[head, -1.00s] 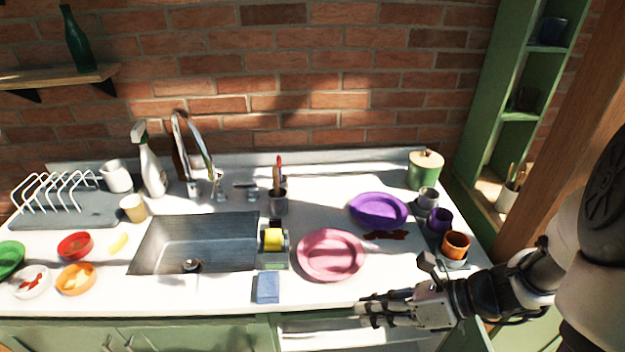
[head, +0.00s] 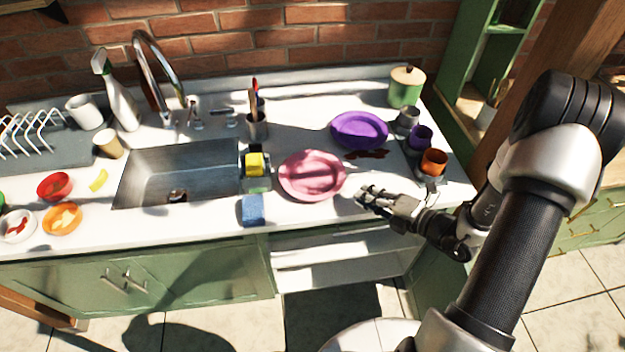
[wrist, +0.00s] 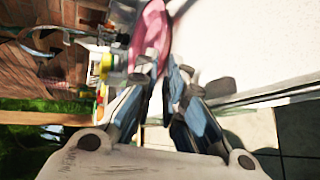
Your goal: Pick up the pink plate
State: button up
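The pink plate (head: 312,175) lies on the white counter to the right of the sink, with a shadow across it. It also shows past my fingertips in the wrist view (wrist: 150,35). My gripper (head: 362,198) is just to the right of the plate's right edge, near the front of the counter. It appears apart from the plate. In the wrist view my gripper's fingers (wrist: 166,78) have a narrow gap between them and seem to hold nothing.
A purple plate (head: 359,130) lies behind and right of the pink plate. Purple (head: 420,137) and orange (head: 433,162) cups stand to the right. A blue sponge (head: 253,209) lies at front left, and a yellow sponge (head: 255,163) sits beside the sink (head: 180,170).

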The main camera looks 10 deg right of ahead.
aim_at(346, 192)
jog(key=b+x, duration=0.2)
jog(key=x, duration=0.6)
jog(key=shift+w+d, duration=0.2)
jog(key=shift+c, duration=0.5)
grip_shut()
jog(key=shift+r, duration=0.1)
